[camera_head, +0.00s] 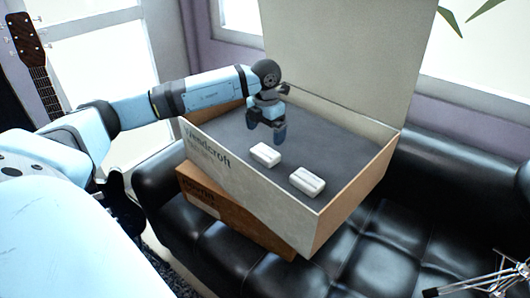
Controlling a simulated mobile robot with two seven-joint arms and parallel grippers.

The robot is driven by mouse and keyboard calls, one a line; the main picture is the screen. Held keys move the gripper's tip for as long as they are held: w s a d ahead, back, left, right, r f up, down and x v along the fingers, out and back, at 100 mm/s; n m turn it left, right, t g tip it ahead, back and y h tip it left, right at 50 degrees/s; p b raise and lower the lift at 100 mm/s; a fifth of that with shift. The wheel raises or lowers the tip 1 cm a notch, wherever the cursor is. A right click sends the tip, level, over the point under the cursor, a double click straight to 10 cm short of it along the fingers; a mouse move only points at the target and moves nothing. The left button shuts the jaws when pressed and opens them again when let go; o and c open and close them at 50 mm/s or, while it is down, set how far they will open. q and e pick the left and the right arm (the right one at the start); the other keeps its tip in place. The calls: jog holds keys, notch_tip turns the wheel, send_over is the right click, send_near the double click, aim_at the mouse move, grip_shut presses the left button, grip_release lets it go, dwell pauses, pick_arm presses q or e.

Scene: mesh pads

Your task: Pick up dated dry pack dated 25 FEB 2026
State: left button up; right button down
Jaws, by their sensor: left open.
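Two small white packs lie on the dark floor of an open box (235,177). One white pack (265,155) is left of the other white pack (308,181), which is closer to the box's front right wall. Any date print on them is too small to read. My left gripper (279,138) reaches into the box from the left, pointing down, open and empty. It is just behind the left pack in the picture, and I cannot tell its height above the floor. My right gripper is not in view.
The box's tall lid stands up at the back. The box rests on a brown box (225,212) on a black leather sofa (400,240). A guitar (35,65) stands at the far left. A metal stand (490,280) is at the lower right.

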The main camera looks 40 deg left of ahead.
aim_at(265, 152)
pick_arm(q)
notch_tip(265, 152, down, 3)
jog(key=shift+f, duration=0.1)
jog(key=shift+f+b, duration=0.5)
notch_tip(265, 152, down, 4)
jog(key=shift+a+r+b, duration=0.1)
jog(key=shift+b, duration=0.7)
jog(key=shift+f, duration=0.25)
jog(key=c, duration=0.6)
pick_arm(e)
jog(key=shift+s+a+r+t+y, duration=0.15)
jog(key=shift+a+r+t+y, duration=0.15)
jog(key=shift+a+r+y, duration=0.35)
